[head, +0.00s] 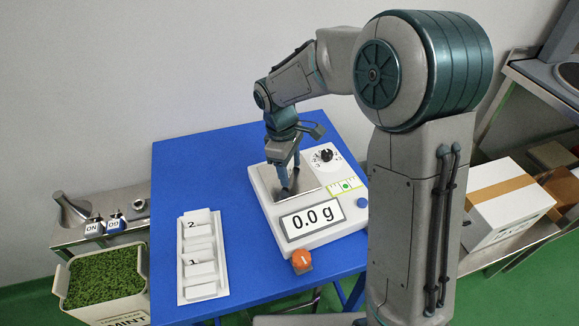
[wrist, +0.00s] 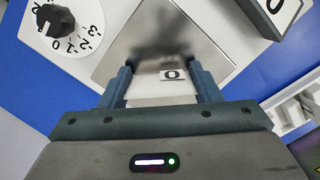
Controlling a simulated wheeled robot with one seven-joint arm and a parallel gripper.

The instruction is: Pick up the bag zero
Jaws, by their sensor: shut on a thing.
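Bag zero is a small white bag (wrist: 150,90) with a "0" tag (wrist: 173,75). In the wrist view it sits between the two blue fingers of my gripper (wrist: 161,72), which is shut on it. In the head view my gripper (head: 287,187) is over the metal plate of the scale (head: 258,190). The bag is hard to make out there behind the fingers. I cannot tell whether the bag touches the plate. The scale display (head: 312,218) reads 0.0 g.
A white rack (head: 188,270) with slots marked 2 and 1 stands left of the scale on the blue table (head: 185,165). A green-filled mint bin (head: 103,275) is at the left, a white carton (head: 500,205) at the right.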

